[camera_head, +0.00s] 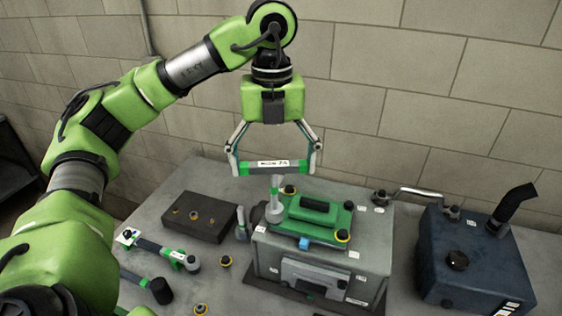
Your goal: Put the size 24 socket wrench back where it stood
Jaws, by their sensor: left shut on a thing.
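My left gripper (274,166) is shut on the size 24 socket wrench (274,198), with one finger at each end of its green-ended handle. The handle is level and carries a white label that seems to read 24. Its grey shank and socket point down, in front of the left side of the green cover (322,216) on the grey engine block (330,253). I cannot tell whether the socket touches anything there. My right gripper is not in view.
Other green-banded wrenches (152,246) lie at the left of the grey table (222,285). A dark block (197,216) with small fittings lies behind them. Small ringed parts (225,261) lie near the engine. A dark blue tank (470,262) with a black pipe stands at right.

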